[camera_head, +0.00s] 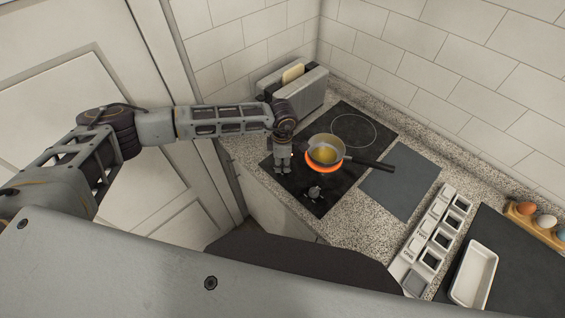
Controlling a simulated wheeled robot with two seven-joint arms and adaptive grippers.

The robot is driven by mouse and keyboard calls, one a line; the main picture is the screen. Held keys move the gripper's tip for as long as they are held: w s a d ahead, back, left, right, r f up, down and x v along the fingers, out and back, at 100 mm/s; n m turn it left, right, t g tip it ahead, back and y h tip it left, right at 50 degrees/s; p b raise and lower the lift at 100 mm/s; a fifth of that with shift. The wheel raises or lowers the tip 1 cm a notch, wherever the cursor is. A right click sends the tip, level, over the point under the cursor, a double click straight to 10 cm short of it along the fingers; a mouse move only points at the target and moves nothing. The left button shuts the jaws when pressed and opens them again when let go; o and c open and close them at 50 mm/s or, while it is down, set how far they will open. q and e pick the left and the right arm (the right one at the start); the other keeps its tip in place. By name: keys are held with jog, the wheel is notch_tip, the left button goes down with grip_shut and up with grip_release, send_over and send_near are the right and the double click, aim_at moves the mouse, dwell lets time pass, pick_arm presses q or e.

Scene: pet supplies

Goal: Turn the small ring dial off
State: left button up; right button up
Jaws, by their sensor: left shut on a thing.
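A black two-ring cooktop (285,190) is set in the speckled counter. A small pan (327,150) with yellowish contents sits on its front ring, which glows orange-red (322,169). A dark dial (314,192) stands at the cooktop's front edge. My left gripper (283,170) points down at the cooktop's left corner, left of the pan. It is shut on what appears to be the other dial, the small ring dial, which the gripper hides. My right gripper is not in view.
The pan's black handle (370,163) reaches right over a dark grey board (400,188). The rear ring (353,131) is bare and unlit. A toaster (300,88) stands behind my left gripper. A white tray (473,276), a labelled white rack (433,236) and an egg holder (535,227) are at right.

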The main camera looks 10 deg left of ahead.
pick_arm(q)
jog(key=n+b, duration=0.3)
jog(key=shift+f+n, duration=0.15)
jog(key=shift+n, duration=0.15)
jog(key=n+b, duration=0.2)
jog(key=n, duration=0.1)
jog(key=n+b, duration=0.2)
jog(key=n, duration=0.1)
jog(key=shift+n, duration=0.4)
jog(key=shift+n+b, duration=0.95)
jog(key=shift+n, duration=0.55)
jog(key=shift+w+r, duration=0.1)
jog(key=shift+r, duration=0.1)
jog(key=o, duration=1)
jog(key=shift+o, duration=0.2)
jog(key=shift+r, duration=0.15)
notch_tip(320, 180, up, 12)
jog(key=shift+f, duration=0.2)
